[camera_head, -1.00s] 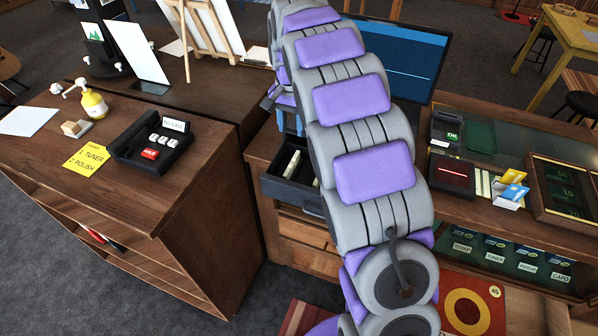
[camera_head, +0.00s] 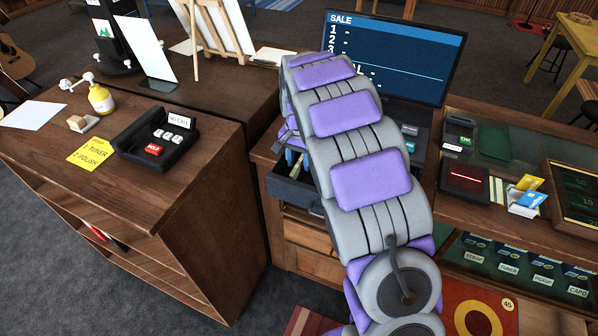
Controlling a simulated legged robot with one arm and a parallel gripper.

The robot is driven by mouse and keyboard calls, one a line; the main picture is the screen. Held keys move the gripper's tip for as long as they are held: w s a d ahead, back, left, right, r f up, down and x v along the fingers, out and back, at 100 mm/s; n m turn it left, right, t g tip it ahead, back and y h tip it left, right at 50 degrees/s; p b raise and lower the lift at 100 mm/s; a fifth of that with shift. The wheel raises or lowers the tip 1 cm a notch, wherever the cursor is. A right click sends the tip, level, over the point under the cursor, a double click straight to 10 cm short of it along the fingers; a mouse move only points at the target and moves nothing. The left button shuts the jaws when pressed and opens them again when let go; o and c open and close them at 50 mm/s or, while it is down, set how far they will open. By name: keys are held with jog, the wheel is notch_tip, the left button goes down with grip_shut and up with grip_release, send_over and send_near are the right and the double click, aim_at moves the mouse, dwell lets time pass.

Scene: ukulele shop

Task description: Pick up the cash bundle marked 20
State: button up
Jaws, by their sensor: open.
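The open dark cash drawer (camera_head: 297,197) is below the counter top at the middle. A pale strip shows inside it, but I can read no marking and cannot pick out the bundle marked 20. My arm covers most of the drawer.
A sale screen (camera_head: 392,58) stands behind my arm.

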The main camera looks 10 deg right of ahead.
jog(key=shift+f, duration=0.7)
jog(key=shift+a+r, duration=0.1)
grip_shut()
